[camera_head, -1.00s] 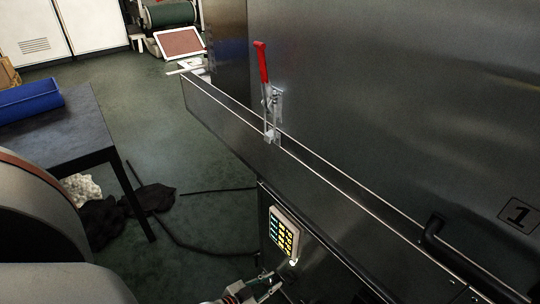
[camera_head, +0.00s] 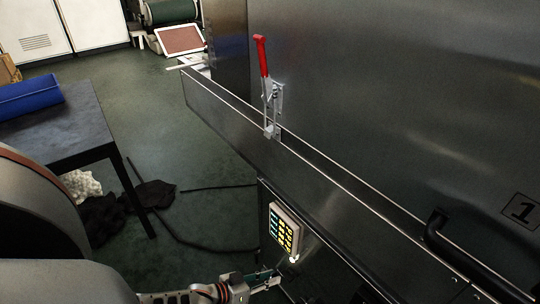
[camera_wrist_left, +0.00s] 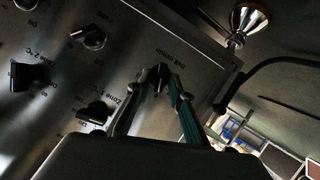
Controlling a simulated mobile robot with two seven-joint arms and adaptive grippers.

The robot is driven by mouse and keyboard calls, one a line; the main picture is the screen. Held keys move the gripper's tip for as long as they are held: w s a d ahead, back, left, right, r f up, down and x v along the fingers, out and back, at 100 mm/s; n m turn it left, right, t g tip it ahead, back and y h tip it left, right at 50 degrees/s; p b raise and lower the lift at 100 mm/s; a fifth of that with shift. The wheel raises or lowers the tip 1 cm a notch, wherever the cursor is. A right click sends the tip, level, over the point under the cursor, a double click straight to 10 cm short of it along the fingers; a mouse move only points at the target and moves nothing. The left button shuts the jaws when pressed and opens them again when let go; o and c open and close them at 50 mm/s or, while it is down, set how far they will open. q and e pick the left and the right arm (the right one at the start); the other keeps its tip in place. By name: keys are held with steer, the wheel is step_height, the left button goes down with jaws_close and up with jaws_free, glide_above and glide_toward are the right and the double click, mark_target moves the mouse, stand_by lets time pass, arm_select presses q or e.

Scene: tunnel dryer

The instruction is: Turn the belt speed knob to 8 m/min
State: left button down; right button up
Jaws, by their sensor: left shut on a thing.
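In the left wrist view, the belt speed knob (camera_wrist_left: 160,78) is a small dark shape between my fingertips, mostly hidden by them. It sits beside a printed label on the metal control panel (camera_wrist_left: 140,35); I cannot read its setting. My left gripper (camera_wrist_left: 161,74) is shut on this knob, its fingers reaching up from the bottom of the view. In the head view, my left gripper (camera_head: 270,277) shows low in the middle, against the dryer's side below a lit keypad (camera_head: 284,229). The knob cannot be made out there. My right gripper is not in view.
Several black zone knobs, such as the Zone 1 knob (camera_wrist_left: 95,112), stand close by on the panel. A black bar handle (camera_head: 436,228) and a red-handled clamp (camera_head: 262,58) are on the dryer. A dark table (camera_head: 60,135) stands at left.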

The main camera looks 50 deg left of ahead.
arm_select(q)
steer(key=c, duration=2.1)
jaws_free()
steer(key=shift+c, duration=0.2)
steer(key=v, duration=1.2)
steer(key=shift+f, duration=0.1)
